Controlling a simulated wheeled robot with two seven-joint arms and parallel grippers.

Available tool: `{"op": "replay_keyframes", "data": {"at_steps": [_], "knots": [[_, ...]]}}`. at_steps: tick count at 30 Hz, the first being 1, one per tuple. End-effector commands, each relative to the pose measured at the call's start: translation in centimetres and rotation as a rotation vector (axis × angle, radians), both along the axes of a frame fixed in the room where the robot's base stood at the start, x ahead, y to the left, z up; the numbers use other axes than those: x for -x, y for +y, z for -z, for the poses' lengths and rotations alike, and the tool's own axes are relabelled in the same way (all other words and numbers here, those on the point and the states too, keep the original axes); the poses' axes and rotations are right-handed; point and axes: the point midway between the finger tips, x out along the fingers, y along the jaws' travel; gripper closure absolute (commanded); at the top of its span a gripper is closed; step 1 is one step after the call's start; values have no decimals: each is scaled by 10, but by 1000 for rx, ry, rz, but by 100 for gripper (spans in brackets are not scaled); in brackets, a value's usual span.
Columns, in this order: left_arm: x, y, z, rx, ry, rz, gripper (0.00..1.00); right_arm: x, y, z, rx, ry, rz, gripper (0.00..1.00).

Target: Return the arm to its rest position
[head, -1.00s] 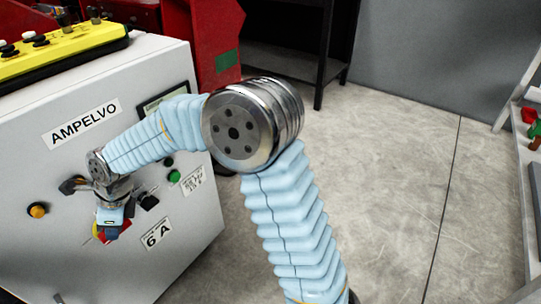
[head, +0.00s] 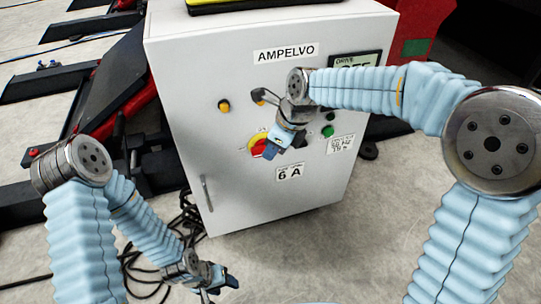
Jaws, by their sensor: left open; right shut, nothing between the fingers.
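My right arm reaches in from the right in its light blue sleeve, and its gripper (head: 277,153) is in front of the grey control cabinet (head: 225,190). That gripper is shut and empty, beside the red and yellow rotary switch (head: 257,147) and partly over it. I cannot tell whether they touch. My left arm is folded at the lower left, and its gripper (head: 222,283) is open and empty, low in front of the cabinet and clear of it.
The cabinet front has an orange button (head: 224,106), a green button (head: 327,131), a display (head: 356,64) partly behind my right arm, and a door handle (head: 206,192). Black cables (head: 187,222) lie on the floor at its left.

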Motion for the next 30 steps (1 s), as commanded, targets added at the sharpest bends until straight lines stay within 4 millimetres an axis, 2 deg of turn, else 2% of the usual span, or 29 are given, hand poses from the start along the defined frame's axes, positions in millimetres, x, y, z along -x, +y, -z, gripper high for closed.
{"op": "replay_keyframes", "data": {"at_steps": [3,9,14,17,20,23,24,27,30], "knots": [[0,0,0,0,0,0,47,8,-2,-21,0,-3,-1,100],[0,0,0,0,0,0,47,16,-4,-40,0,0,0,100],[0,0,0,0,0,0,47,16,-4,-42,2,0,-3,100],[0,0,0,0,0,0,47,14,-5,-22,18,-10,-57,100],[0,0,0,0,0,0,47,9,-10,28,57,-47,-210,100],[0,0,0,0,0,0,47,12,-20,103,104,-108,-459,100],[0,0,0,0,0,0,47,19,-25,136,120,-135,-575,100],[0,0,0,0,0,0,47,44,-38,209,148,-213,-864,100],[0,0,0,0,0,0,47,83,-49,270,160,-297,-1141,100]]}}
